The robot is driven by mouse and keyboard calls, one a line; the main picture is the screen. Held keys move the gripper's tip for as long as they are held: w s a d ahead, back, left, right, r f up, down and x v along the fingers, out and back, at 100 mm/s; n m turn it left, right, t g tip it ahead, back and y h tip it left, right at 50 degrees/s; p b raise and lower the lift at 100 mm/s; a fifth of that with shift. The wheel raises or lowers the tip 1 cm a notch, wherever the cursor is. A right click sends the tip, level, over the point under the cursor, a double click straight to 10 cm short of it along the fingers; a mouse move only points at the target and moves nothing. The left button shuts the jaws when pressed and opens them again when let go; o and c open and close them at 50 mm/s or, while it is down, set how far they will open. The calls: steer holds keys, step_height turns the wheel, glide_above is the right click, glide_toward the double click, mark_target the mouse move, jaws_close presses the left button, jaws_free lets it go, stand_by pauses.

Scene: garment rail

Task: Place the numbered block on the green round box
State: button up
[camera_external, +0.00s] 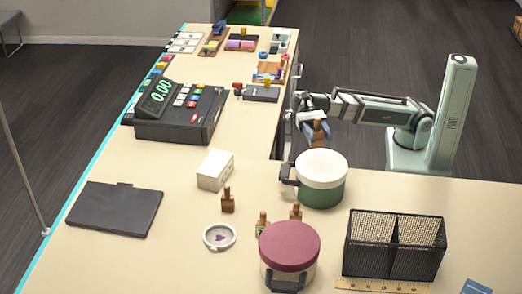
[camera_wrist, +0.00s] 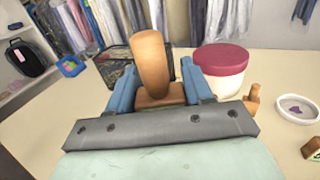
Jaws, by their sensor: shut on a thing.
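My gripper (camera_external: 318,138) is shut on a brown wooden block with a rounded knob (camera_wrist: 150,65); the block sits between the blue fingers in the wrist view. No number shows on its visible side. My gripper is raised just beyond the green round box in the external view. The green round box (camera_external: 322,193) has a white lid and a dark handle on its left, and stands on the counter with nothing on its lid. I cannot make the box out in the wrist view.
A red-lidded round box (camera_external: 289,246) stands nearer, with small wooden blocks (camera_external: 228,201) and a white ring dish (camera_external: 219,237) beside it. A black mesh basket (camera_external: 394,248) is at right. A white box (camera_external: 215,170) and cash register (camera_external: 178,118) stand left.

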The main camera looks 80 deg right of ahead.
steer(key=shift+f, duration=3.85)
steer(key=shift+f, duration=0.1)
steer(key=o, duration=1)
steer(key=shift+o, duration=0.2)
steer(key=v, duration=1.2)
